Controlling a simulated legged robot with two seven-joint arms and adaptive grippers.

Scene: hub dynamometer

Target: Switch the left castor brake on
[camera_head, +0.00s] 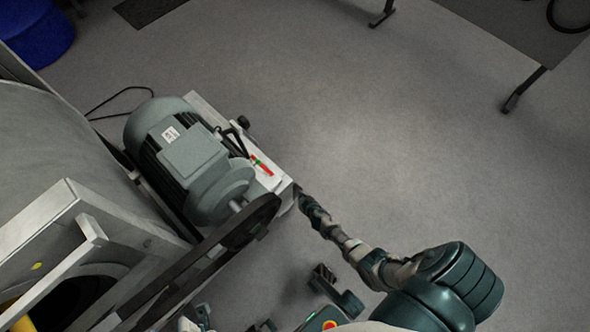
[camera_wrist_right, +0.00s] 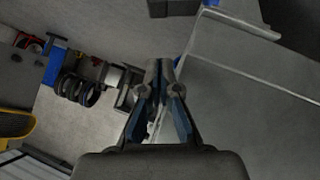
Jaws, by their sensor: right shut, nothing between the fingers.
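A dark castor (camera_head: 243,122) shows at the far end of the white frame that carries the grey motor; no brake lever can be made out on it. My right arm reaches up and left from the lower right in the head view. My right gripper (camera_head: 299,192) is at the frame's near right corner, close beside its edge; whether it touches cannot be told. In the right wrist view the fingers (camera_wrist_right: 158,68) are together, with nothing between them. The left castor and its brake are not clearly identifiable. My left gripper is not in view.
A grey motor (camera_head: 190,158) with a black belt wheel (camera_head: 238,228) sits on the white frame (camera_head: 283,184). A large drum (camera_head: 50,135) stands at the left, and a blue bin (camera_head: 35,30) behind. Open floor (camera_head: 380,130) lies to the right.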

